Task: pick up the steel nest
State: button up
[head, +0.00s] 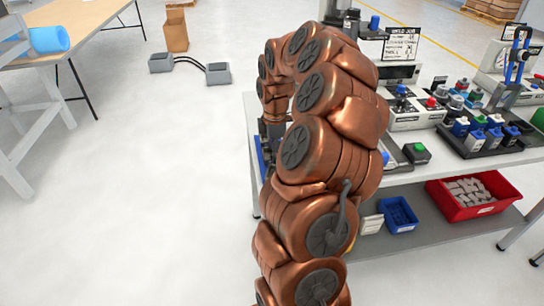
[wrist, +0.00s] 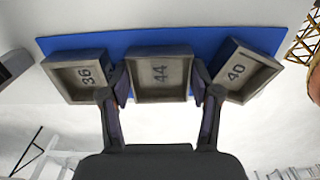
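In the wrist view, three grey steel nests, shaped like shallow open trays, sit in a row on a blue mat (wrist: 118,42). The middle steel nest (wrist: 160,75) is marked 44, the left nest (wrist: 78,75) 36 and the right nest (wrist: 243,72) 40. My gripper (wrist: 159,88) is open, with one fingertip at each side of the nest marked 44, in the gaps between it and its neighbours. Whether the pads touch it I cannot tell. In the head view my arm hides the nests and most of the gripper; a strip of blue (head: 262,160) shows beside it.
The white workbench (head: 420,165) holds several devices, with dark blocks and bottles (head: 485,133) at the right. A red bin (head: 470,192) and a blue bin (head: 398,214) stand on its lower shelf.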

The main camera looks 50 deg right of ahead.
jog(key=c, duration=0.8)
jog(key=shift+r, duration=0.15)
jog(key=shift+c, duration=0.2)
